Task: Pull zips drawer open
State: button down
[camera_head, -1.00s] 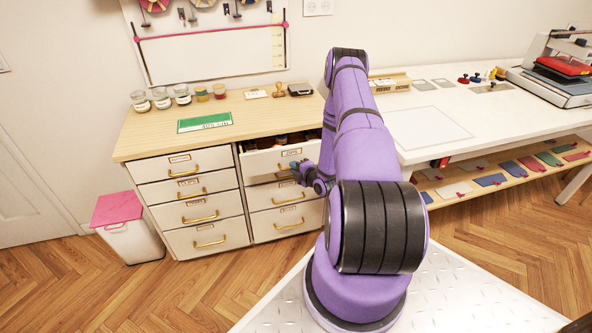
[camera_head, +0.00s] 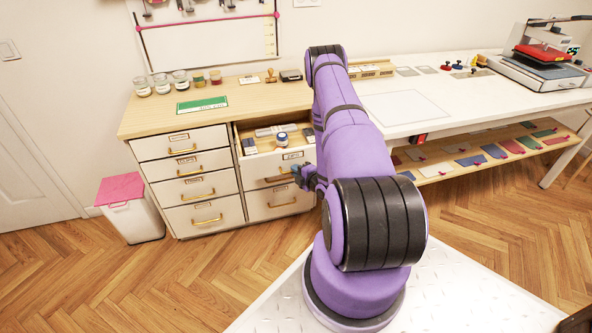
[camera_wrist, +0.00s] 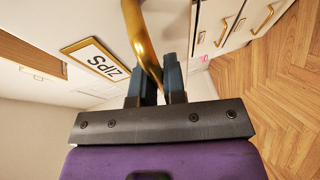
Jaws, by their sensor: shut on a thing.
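The zips drawer (camera_head: 262,164) is the top drawer in the right column of the white cabinet. It stands well open and its front juts toward me. Small boxes and a round blue-and-white tin (camera_head: 282,139) show inside. Its label (camera_wrist: 97,60) reads ZIPS in the wrist view. My gripper (camera_wrist: 158,72) is shut on the drawer's curved brass handle (camera_wrist: 141,35), with dark blue fingers on either side of the bar. In the head view my gripper (camera_head: 298,172) is at the drawer's front, partly hidden by my arm.
A pink-lidded bin (camera_head: 121,189) stands left of the cabinet. A white worktable (camera_head: 450,95) is at the right. Open wooden floor lies in front of the cabinet.

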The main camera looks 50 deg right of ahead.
jog(key=c, duration=1.2)
grip_release()
jog(key=shift+s, duration=0.1)
jog(key=v, duration=1)
jog(key=shift+s, duration=0.3)
